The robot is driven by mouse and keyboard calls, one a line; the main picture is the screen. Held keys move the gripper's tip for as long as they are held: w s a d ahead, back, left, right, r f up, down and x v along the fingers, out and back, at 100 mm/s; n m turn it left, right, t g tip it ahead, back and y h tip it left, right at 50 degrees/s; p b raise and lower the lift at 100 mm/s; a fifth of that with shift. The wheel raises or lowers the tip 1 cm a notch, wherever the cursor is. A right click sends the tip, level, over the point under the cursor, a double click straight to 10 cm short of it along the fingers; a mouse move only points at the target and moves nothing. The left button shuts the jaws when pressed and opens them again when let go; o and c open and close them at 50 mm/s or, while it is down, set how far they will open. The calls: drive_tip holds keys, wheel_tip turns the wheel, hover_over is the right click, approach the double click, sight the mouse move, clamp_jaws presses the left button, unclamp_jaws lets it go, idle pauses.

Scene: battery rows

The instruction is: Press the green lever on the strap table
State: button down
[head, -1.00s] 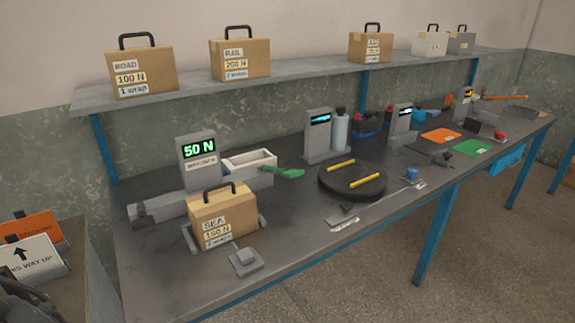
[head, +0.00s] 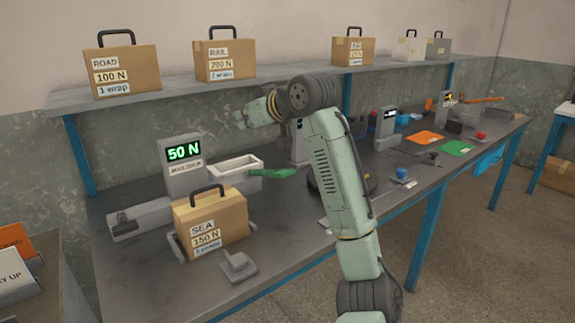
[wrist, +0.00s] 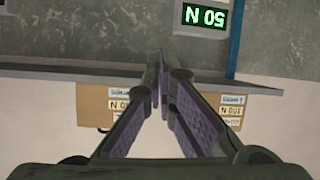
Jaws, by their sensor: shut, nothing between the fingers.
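The machine's display (head: 183,152) reads 50 N in green; the display also shows upside down in the wrist view (wrist: 206,17). My gripper (head: 240,119) is above the machine, up and left of the lever and apart from it. In the wrist view my gripper (wrist: 163,75) has its two fingers together with nothing between them. The lever is not visible in the wrist view.
A cardboard SEA 150 N case (head: 210,225) stands in front of the machine. A grey block (head: 239,266) lies before it. The shelf (head: 290,80) above holds ROAD (head: 122,72) and RAIL cases (head: 224,60). My arm hides much of the black turntable (head: 318,185).

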drive_tip(key=s+d+f+m+g+h, duration=0.1)
drive_tip(key=d+f+h, duration=0.1)
drive_tip(key=d, duration=1.1)
drive_tip(key=shift+s+d+f+m+g+b, duration=0.2)
drive_tip(key=shift+s+f+m+g+b, duration=0.1)
drive_tip(key=shift+m, duration=0.1)
drive_tip(key=shift+w, duration=0.1)
drive_tip(key=p, duration=0.3)
hover_over(286, 171)
drive_tip(key=w, duration=0.2)
drive_tip(key=f, duration=0.4)
drive_tip(key=a+f, duration=0.1)
drive_tip(key=f, duration=0.1)
drive_tip(key=shift+s, duration=0.1)
drive_tip(key=shift+s+d+f+p, duration=0.25)
drive_tip(key=shift+f, duration=0.35)
drive_tip(key=shift+s+d+f+p, duration=0.2)
drive_tip(key=shift+s+f, duration=0.05)
drive_tip(key=shift+f, duration=0.35)
drive_tip(key=shift+s+f, duration=0.2)
drive_tip(key=shift+f, duration=0.4)
